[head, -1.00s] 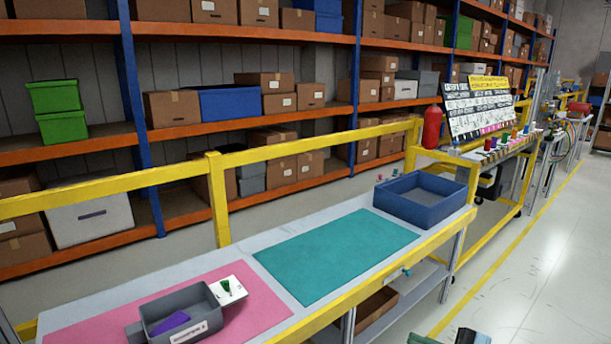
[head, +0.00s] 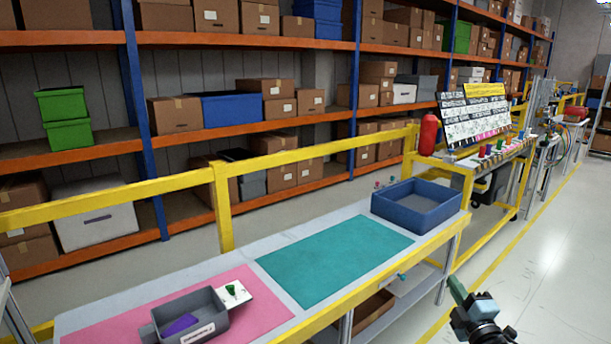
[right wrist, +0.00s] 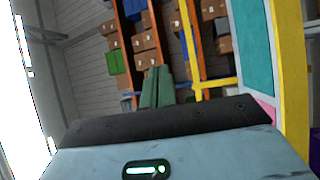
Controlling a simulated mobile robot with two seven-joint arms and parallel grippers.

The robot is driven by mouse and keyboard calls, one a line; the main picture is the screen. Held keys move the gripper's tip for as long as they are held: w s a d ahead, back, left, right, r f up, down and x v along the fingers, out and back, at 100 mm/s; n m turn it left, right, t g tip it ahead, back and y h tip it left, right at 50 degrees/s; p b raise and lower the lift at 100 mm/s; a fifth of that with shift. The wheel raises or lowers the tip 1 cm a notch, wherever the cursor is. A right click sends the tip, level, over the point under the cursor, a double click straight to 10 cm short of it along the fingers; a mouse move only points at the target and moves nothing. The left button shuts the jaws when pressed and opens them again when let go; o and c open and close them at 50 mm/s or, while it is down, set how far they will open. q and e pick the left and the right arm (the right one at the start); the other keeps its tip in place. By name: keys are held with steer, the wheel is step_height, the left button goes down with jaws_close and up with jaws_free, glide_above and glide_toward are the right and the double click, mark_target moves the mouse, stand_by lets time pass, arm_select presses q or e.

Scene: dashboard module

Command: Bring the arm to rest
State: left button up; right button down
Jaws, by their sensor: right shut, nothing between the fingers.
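My right gripper (head: 457,289) shows at the bottom right of the head view, in front of the workbench and clear of its yellow front rail. Its green fingers are shut with nothing between them. In the right wrist view the closed fingers (right wrist: 157,88) point toward the shelves, away from any object. My left gripper is in neither view.
The bench holds a grey bin (head: 212,330) with a purple piece on a pink mat (head: 110,325), a white card with a green part (head: 232,291), a teal mat (head: 335,258) and a blue tray (head: 418,222). Clear floor (head: 545,240) lies to the right.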

steer(key=d+f+m+g+h, duration=0.4)
steer(key=f+m, duration=0.4)
steer(key=m, duration=0.7)
steer(key=s+a+f+g+y, duration=0.25)
steer(key=s+a+f, duration=0.35)
steer(key=s+f, duration=0.5)
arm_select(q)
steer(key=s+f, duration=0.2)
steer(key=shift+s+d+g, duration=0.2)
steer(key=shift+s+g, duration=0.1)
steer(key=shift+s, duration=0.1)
arm_select(e)
steer(key=s+a+f+g, duration=0.1)
steer(key=s+a+f, duration=0.2)
steer(key=s, duration=0.8)
steer(key=s+a+f+g+y, duration=0.1)
steer(key=s+a, duration=0.4)
steer(key=s, duration=0.7)
steer(key=s+a+f+g, duration=0.2)
steer(key=s+a+f, duration=0.2)
steer(key=s, duration=0.8)
steer(key=shift+a+f+m+g+y, duration=0.35)
steer(key=shift+a+f+m, duration=0.05)
steer(key=shift+f, duration=0.35)
